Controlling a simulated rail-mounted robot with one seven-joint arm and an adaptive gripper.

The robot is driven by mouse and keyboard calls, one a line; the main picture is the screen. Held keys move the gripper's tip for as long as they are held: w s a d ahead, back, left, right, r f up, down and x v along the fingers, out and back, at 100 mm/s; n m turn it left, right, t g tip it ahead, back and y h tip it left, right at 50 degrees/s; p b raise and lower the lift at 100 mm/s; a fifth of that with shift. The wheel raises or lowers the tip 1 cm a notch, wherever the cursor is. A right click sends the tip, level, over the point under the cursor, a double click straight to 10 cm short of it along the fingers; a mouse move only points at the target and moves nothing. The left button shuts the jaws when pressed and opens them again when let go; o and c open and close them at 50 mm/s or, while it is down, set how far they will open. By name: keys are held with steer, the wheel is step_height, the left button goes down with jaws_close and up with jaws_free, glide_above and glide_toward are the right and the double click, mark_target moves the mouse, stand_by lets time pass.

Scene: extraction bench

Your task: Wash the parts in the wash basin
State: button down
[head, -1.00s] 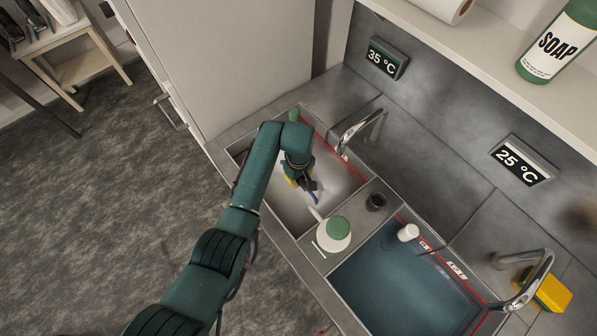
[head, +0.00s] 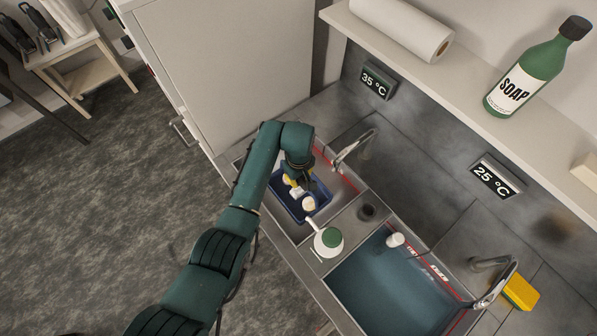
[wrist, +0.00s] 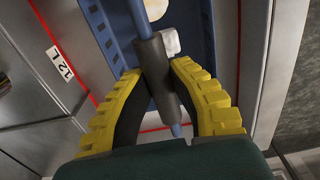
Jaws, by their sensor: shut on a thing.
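My gripper (head: 298,178) is shut on the dark grey sleeve of a blue handle; the wrist view shows the yellow fingers on both sides of this sleeve (wrist: 160,75). The handle belongs to a blue basket (head: 287,206), whose slotted wall (wrist: 103,32) shows in the wrist view. Several pale parts (head: 308,203) lie in the basket, partly hidden by my gripper. The basket hangs at the left basin (head: 326,173), below the 35 °C display. It looks raised and roughly level; its exact height above the basin floor cannot be told.
Taps (head: 355,146) (head: 497,283) rise behind. A yellow sponge (head: 519,292) lies at right.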

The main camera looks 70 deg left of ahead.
step_height(320, 180, up, 13)
steer(key=p, duration=1.1)
steer(key=shift+f, duration=0.2)
stand_by(0.6)
